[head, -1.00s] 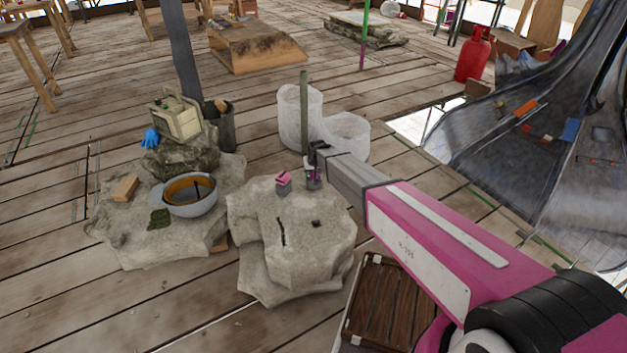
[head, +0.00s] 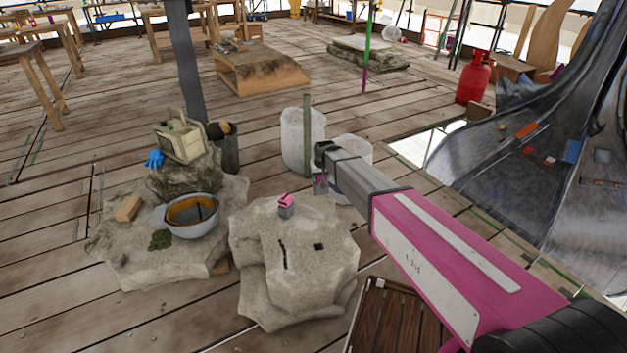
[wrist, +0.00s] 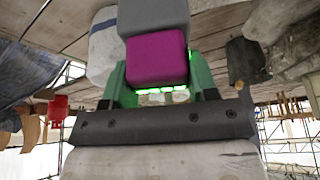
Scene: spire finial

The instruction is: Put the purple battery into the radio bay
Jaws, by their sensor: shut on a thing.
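My gripper (head: 321,168) is shut on the purple battery (wrist: 157,57), a purple block with a grey part, held between green fingers in the wrist view. The radio (head: 180,138), a cream box with a handle, sits on a darker rock to the left. Its bay cannot be made out.
A pink-and-grey block (head: 286,204) stands on the pale stone. A grey bowl (head: 190,218), a wooden block (head: 128,208) and a blue glove (head: 155,159) lie near the radio.

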